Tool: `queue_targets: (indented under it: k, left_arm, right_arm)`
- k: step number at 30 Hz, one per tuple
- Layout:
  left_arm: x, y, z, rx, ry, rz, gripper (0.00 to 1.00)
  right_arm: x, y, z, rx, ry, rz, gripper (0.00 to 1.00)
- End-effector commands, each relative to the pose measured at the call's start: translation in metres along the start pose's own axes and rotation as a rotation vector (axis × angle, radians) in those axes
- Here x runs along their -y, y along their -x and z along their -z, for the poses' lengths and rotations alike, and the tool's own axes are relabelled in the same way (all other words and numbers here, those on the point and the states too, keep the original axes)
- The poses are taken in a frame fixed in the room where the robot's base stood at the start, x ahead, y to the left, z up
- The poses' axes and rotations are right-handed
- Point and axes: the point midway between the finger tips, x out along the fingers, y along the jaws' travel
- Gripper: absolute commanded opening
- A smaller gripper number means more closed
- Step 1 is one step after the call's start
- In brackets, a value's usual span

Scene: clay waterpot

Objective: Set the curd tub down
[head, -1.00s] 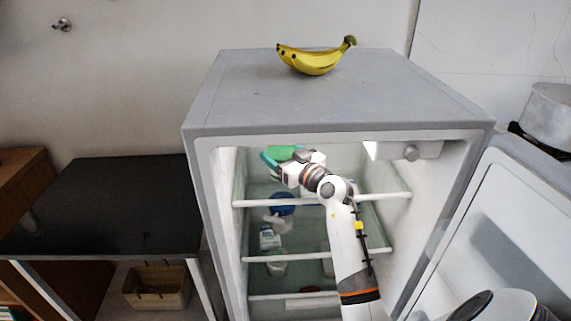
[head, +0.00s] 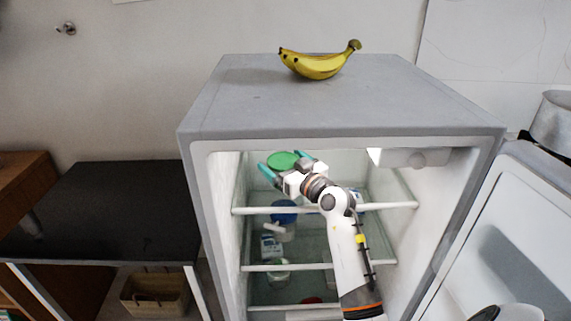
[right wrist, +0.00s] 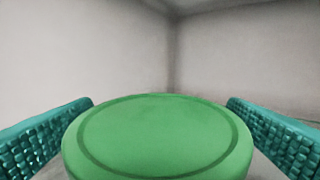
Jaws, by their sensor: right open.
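The curd tub shows as a round green lid (head: 283,160) inside the fridge, at the top shelf's level near the left wall. In the right wrist view its lid (right wrist: 158,137) fills the lower middle and lies flat; the tub's base is hidden. My right gripper (head: 281,161) is open, with one teal finger on each side of the tub. In the right wrist view, gaps show between the lid and both fingers. My left gripper is not in view.
The fridge (head: 300,105) is open, its door (head: 500,235) swung out at the right. Bananas (head: 320,66) lie on top. A blue-lidded container (head: 284,212) and other items sit on lower shelves. The shelf front rail (head: 395,206) runs below my wrist.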

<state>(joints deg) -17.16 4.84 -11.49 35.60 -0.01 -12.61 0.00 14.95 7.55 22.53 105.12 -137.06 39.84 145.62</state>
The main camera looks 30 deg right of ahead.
Motion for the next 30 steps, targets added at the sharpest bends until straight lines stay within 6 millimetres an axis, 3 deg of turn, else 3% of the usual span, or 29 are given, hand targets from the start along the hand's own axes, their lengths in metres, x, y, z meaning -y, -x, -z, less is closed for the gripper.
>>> queue_targets:
  k: [5, 15, 21, 30]
  left_arm:
    - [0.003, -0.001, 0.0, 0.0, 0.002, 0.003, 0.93]
    - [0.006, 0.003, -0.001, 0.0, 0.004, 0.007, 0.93]
    - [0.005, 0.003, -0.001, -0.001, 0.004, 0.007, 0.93]
    - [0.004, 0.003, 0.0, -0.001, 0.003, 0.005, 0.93]
  right_arm:
    - [0.0, 0.009, -0.003, 0.0, -0.002, 0.001, 0.96]
    - [0.0, 0.081, -0.002, 0.0, -0.002, 0.002, 0.96]
    - [0.0, 0.111, -0.002, 0.0, -0.001, 0.001, 0.96]
    - [0.0, 0.12, -0.003, 0.001, 0.001, 0.0, 0.96]
